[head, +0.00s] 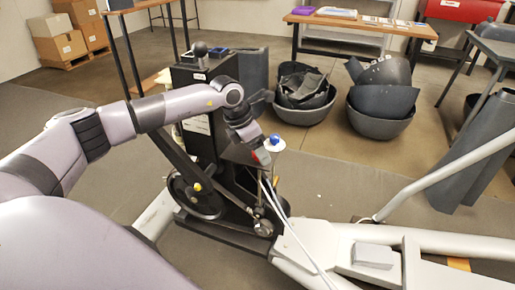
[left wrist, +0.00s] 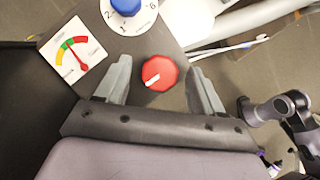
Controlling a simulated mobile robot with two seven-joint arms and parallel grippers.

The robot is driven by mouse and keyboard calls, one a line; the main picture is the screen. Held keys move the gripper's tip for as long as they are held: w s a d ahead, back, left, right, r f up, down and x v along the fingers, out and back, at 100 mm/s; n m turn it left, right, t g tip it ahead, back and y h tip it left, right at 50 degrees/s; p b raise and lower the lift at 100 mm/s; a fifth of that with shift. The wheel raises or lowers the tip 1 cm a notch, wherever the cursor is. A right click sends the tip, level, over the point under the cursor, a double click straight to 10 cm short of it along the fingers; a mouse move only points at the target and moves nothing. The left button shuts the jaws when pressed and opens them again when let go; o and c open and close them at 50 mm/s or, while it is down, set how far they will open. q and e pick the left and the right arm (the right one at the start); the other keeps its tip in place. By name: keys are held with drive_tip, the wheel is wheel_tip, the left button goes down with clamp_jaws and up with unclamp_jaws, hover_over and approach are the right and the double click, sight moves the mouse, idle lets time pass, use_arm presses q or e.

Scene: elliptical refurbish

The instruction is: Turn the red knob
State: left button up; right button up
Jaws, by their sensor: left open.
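The red knob (left wrist: 159,72) shows in the left wrist view, round with a ridged edge and a white pointer mark toward its lower left. It sits on a dark panel (left wrist: 160,42) between the two fingers of my left gripper (left wrist: 160,85). The gripper is open, with a gap on each side of the knob. In the head view my left gripper (head: 248,140) is at the elliptical's console, and the red knob (head: 261,156) shows small beside it.
A blue knob (left wrist: 126,5) on a white numbered dial (left wrist: 143,22) and a gauge with a red needle (left wrist: 73,52) are on the same panel. The elliptical's grey frame (head: 340,240) fills the lower right. Dark bins (head: 380,125) stand behind.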

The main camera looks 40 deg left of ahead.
use_arm(q)
drive_tip(key=c, duration=1)
drive_tip(key=shift+c, duration=0.2)
